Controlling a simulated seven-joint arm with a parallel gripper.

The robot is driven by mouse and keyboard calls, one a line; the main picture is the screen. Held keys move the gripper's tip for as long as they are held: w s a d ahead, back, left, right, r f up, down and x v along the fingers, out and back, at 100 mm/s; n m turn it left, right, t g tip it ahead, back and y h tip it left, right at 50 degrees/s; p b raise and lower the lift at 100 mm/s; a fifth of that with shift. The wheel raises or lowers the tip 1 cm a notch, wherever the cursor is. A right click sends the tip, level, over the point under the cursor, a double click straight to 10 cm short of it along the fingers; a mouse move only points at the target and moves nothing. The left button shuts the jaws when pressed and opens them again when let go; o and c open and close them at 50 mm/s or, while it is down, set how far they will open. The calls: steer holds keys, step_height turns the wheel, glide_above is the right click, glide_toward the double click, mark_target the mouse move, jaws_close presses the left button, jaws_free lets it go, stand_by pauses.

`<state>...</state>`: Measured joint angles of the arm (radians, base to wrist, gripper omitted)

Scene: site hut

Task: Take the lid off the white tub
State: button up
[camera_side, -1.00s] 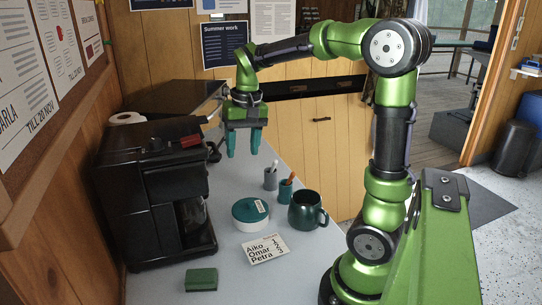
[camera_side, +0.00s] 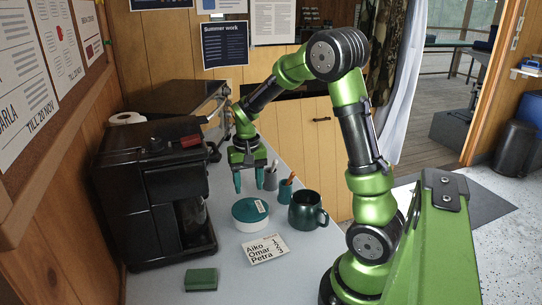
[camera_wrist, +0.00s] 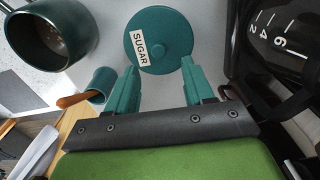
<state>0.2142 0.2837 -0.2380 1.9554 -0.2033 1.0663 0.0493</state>
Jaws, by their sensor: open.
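The white tub (camera_side: 252,224) stands on the grey counter, low and round. Its teal lid (camera_side: 247,210) is on it, with a white label on top. In the wrist view the lid (camera_wrist: 172,48) reads SUGAR on its label and has a small round knob in the middle; the tub's wall is hidden under it. My gripper (camera_side: 249,184) is open and empty, pointing down above and just behind the tub. In the wrist view my gripper's teal fingers (camera_wrist: 159,68) stand apart, one on each side of the lid's near edge, not closed on it.
A dark green mug (camera_side: 305,212) stands right of the tub. A teal cup (camera_side: 285,193) and a grey cup (camera_side: 270,181) are behind it. A black coffee machine (camera_side: 150,195) is at left. A name card (camera_side: 265,249) and green block (camera_side: 201,280) lie in front.

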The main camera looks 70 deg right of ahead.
mark_target(250, 202)
steer(key=f, duration=0.5)
steer(key=shift+s+a+f, duration=0.1)
steer(key=shift+s, duration=0.1)
jaws_close()
